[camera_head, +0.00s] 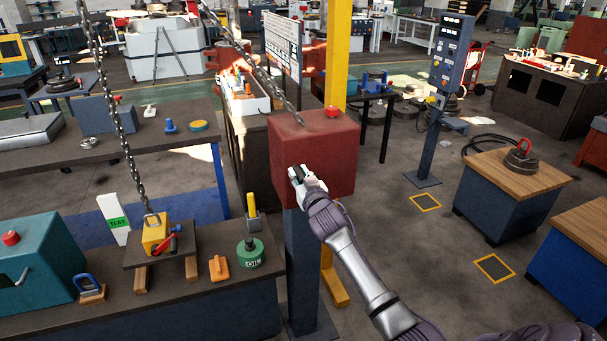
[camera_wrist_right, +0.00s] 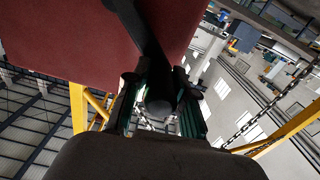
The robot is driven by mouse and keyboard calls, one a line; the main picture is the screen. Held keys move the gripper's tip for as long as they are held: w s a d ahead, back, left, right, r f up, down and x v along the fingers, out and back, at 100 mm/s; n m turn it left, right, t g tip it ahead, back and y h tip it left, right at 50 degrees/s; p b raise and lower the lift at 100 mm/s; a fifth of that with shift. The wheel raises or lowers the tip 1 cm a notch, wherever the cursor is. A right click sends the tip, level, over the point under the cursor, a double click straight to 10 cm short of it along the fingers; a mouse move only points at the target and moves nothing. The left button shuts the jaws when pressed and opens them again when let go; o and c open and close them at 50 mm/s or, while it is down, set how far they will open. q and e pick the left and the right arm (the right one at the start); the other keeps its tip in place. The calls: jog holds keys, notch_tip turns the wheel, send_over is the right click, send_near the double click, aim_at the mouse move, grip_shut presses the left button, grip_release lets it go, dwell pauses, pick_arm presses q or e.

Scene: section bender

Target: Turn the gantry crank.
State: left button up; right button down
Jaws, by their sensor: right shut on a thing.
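The gantry crank is on a dark red box (camera_head: 325,150) mounted on a blue-grey post (camera_head: 303,260). In the head view my right gripper (camera_head: 299,175) is at the box's front-left face and largely hides the crank. In the right wrist view the crank's black arm (camera_wrist_right: 138,25) slants down across the red box to a dark round handle (camera_wrist_right: 161,101). The fingers of my right gripper stand on both sides of that handle, shut on it. My left gripper is not in view.
A chain runs up left from the box top, near a red button (camera_head: 332,112). A green oil can (camera_head: 250,254) and an orange tool (camera_head: 219,268) stand there. Open floor lies right of the post.

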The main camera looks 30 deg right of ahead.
jog(key=f+n+b, duration=0.1)
jog(key=n, duration=0.1)
jog(key=a+f+n+b, duration=0.1)
jog(key=f+n, duration=0.1)
jog(key=n, duration=0.1)
jog(key=a+f+n+b, duration=0.1)
jog(key=f+n+b, duration=0.1)
jog(key=shift+w+f, duration=0.1)
jog(key=shift+w, duration=0.15)
notch_tip(320, 180, down, 2)
jog(key=n+b, duration=0.1)
jog(key=n, duration=0.2)
jog(key=shift+f+n+b, duration=0.1)
jog(key=shift+n+b, duration=0.2)
jog(key=shift+s+d+f+n+b, duration=0.15)
jog(key=shift+f+n+b, duration=0.45)
jog(key=shift+n, duration=0.6)
jog(key=shift+d+f, duration=0.1)
jog(key=shift+f, duration=0.05)
jog(key=c, duration=1)
grip_release()
jog(key=shift+o, duration=0.2)
